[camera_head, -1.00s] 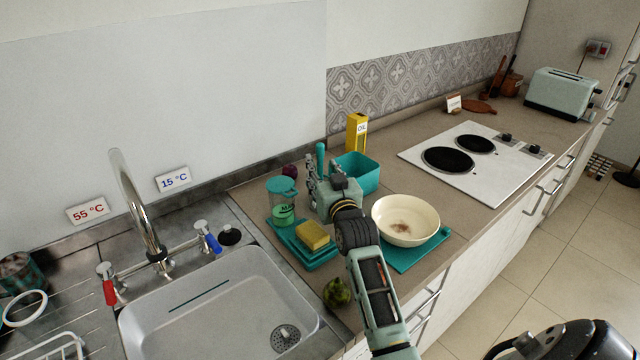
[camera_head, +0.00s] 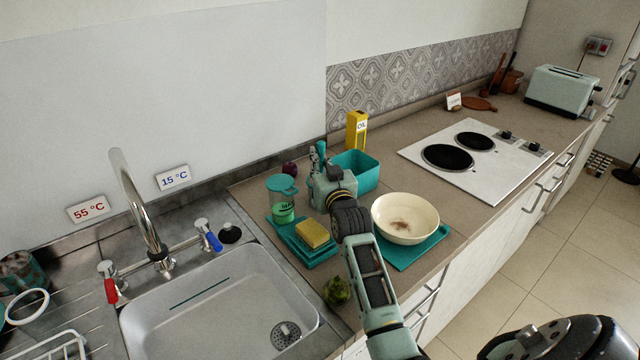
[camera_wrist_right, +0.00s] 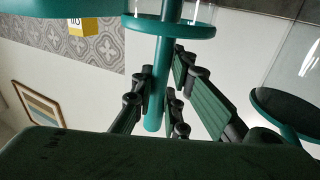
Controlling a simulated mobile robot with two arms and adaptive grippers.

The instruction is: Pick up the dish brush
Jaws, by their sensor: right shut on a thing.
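The dish brush (camera_head: 321,148) shows in the head view as a short teal handle rising at my right gripper, near the back of the counter. My right gripper (camera_head: 318,163) is shut on this handle. In the right wrist view, the teal brush handle (camera_wrist_right: 155,95) runs between the dark ribbed fingers of the right gripper (camera_wrist_right: 160,103). The brush's lower part is hidden behind the gripper in the head view. My left gripper is not in view.
A teal-lidded jar (camera_head: 283,207) and a yellow sponge (camera_head: 312,234) on a teal tray (camera_head: 322,257) stand left of my gripper. A teal bin (camera_head: 362,172) and yellow oil carton (camera_head: 356,132) are behind it. A cream bowl (camera_head: 405,212) is at right, the sink (camera_head: 215,310) at left.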

